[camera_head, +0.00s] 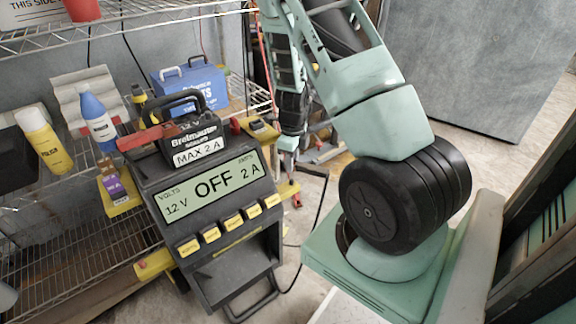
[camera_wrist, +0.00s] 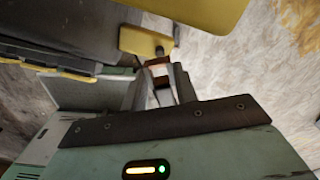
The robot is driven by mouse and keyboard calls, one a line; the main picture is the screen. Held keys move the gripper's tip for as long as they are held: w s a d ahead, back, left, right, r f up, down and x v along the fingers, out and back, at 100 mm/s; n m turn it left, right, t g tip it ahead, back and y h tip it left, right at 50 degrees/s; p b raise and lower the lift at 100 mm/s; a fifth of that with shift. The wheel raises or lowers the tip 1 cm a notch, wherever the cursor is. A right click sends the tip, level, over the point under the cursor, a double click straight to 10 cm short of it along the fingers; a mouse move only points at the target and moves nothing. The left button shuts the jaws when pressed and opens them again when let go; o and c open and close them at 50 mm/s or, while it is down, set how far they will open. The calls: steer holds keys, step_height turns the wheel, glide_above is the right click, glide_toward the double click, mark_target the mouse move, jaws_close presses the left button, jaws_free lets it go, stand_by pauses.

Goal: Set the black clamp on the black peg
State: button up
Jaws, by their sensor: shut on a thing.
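The battery charger (camera_head: 215,205) stands in the middle of the head view, its display reading OFF. My gripper (camera_head: 291,180) points down just right of the charger, by a small yellow bracket (camera_head: 287,190). In the wrist view my gripper (camera_wrist: 160,88) has its fingers close together around a small dark brown piece, seemingly the black clamp, mostly hidden by the fingers. A black cable runs from beside the gripper down toward the charger's base. A yellow plate (camera_wrist: 138,41) lies just beyond the fingertips, with a small dark spot that may be the black peg. Contact between them cannot be told.
A red clamp (camera_head: 143,138) rests at the charger's upper left. Wire shelves with a yellow spray can (camera_head: 44,140), a blue-capped bottle (camera_head: 97,122) and a blue box (camera_head: 188,86) stand behind and left. Concrete floor is open at the right behind my arm.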

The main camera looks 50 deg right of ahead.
steer(key=shift+r+p, duration=0.1)
steer(key=shift+p, duration=0.3)
steer(key=shift+f+b, duration=1.45)
steer(key=shift+f, duration=0.6)
steer(key=shift+p, duration=0.7)
steer(key=shift+f, duration=0.15)
stand_by(0.4)
steer(key=shift+p, duration=0.3)
stand_by(0.6)
steer(key=shift+p, duration=0.9)
stand_by(2.5)
